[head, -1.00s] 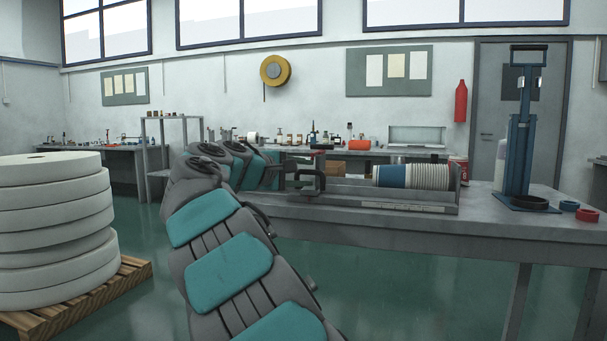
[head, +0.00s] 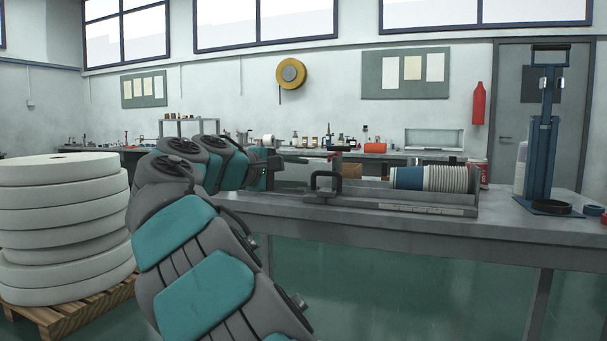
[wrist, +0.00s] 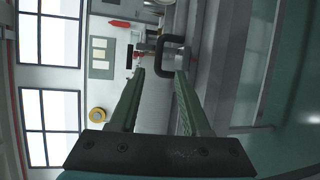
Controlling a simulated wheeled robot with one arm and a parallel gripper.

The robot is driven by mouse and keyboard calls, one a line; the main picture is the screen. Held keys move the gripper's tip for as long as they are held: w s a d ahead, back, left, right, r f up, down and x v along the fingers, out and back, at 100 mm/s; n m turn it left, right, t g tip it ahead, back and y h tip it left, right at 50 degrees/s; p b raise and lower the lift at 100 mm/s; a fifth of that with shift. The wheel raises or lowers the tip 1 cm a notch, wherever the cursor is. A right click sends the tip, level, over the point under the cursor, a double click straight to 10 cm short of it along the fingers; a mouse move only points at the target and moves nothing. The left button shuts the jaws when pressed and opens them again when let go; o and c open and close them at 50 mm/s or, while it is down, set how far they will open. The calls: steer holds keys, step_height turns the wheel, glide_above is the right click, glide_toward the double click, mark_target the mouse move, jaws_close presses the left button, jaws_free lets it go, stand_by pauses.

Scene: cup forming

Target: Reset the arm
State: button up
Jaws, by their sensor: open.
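My gripper (wrist: 160,74) is open in the wrist view, with two long green fingers apart and nothing between them. In the head view my grey and teal arm bends up at the left and reaches right toward the bench (head: 400,227). The gripper end there is small and partly mixed with things behind it. A black handle-like bracket (head: 325,182) stands on the bench close to the gripper's end. It also shows just beyond the fingertips in the wrist view (wrist: 165,42). A stack of white cups with a blue end (head: 440,179) lies in a grey tray (head: 420,209).
A blue upright press-like stand (head: 548,165) is on the bench's right. Large white paper rolls (head: 65,225) are stacked on a wooden pallet (head: 70,315) at the left. A back table with bottles is along the wall. Green floor is open under the bench.

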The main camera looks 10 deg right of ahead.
steer(key=s+d+f+m+g+y, duration=0.25)
steer(key=s+d+f, duration=0.35)
steer(key=s+f, duration=0.3)
steer(key=s+d+f+m+g+y, duration=0.2)
steer(key=s+d+f+g+y, duration=0.15)
steer(key=s+d+f, duration=0.5)
steer(key=s+a+f+m+g+y, duration=0.1)
steer(key=s+a+f+y, duration=0.1)
steer(key=s+a+f, duration=0.3)
steer(key=s+a+f+m+g+y, duration=0.1)
steer(key=s+a+f, duration=0.4)
steer(key=s+f, duration=0.5)
steer(key=s+a+f+m+g+y, duration=0.1)
steer(key=s+a+f+y, duration=0.3)
steer(key=s+f, duration=0.4)
steer(key=s+a+g, duration=0.1)
steer(key=s, duration=0.5)
steer(key=shift+a+f+g, duration=0.2)
steer(key=shift+f+g, duration=0.1)
steer(key=shift+f, duration=0.05)
steer(key=shift+c, duration=0.2)
